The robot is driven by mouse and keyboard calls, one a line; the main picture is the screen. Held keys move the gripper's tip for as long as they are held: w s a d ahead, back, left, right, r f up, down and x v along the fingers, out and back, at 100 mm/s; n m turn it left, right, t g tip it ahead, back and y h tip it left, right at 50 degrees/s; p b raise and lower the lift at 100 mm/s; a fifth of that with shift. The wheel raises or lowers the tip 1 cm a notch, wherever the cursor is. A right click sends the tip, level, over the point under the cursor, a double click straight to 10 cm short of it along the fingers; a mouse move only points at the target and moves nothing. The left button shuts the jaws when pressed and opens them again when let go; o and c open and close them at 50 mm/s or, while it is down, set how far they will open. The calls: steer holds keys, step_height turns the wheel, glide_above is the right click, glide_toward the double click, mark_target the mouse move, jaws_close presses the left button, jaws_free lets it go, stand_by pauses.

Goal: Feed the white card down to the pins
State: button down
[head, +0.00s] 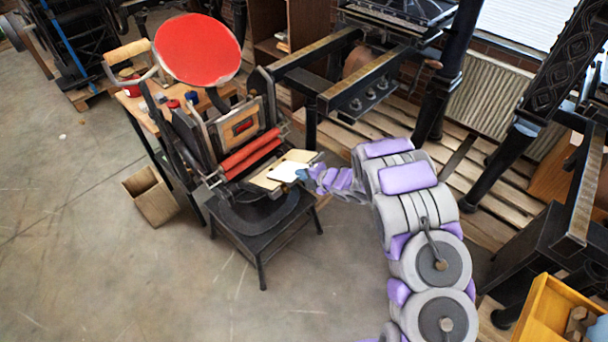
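The white card (291,171) is a small bright sheet at the open front of the hand press (226,135). It appears to lie over the tan platen (269,180), close to its right part. My gripper (303,175) is at the card's right edge, with the purple and grey arm reaching in from the right. It is too small to tell whether the fingers are closed on the card. The pins are too small to make out.
The press has a red ink disc (197,49) on top and two red rollers (251,154) just above the platen. It stands on a black stand (263,232). A wooden bin (151,195) is on the floor to the left. Large black iron presses crowd the back and right.

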steer(key=shift+s+a+b, duration=0.15)
steer(key=shift+s+b, duration=0.1)
steer(key=shift+b, duration=0.1)
stand_by(0.7)
steer(key=c, duration=1.3)
jaws_free()
steer(key=shift+s, duration=0.1)
steer(key=shift+v, duration=2.25)
steer(key=v, duration=0.4)
steer(key=shift+b, duration=0.35)
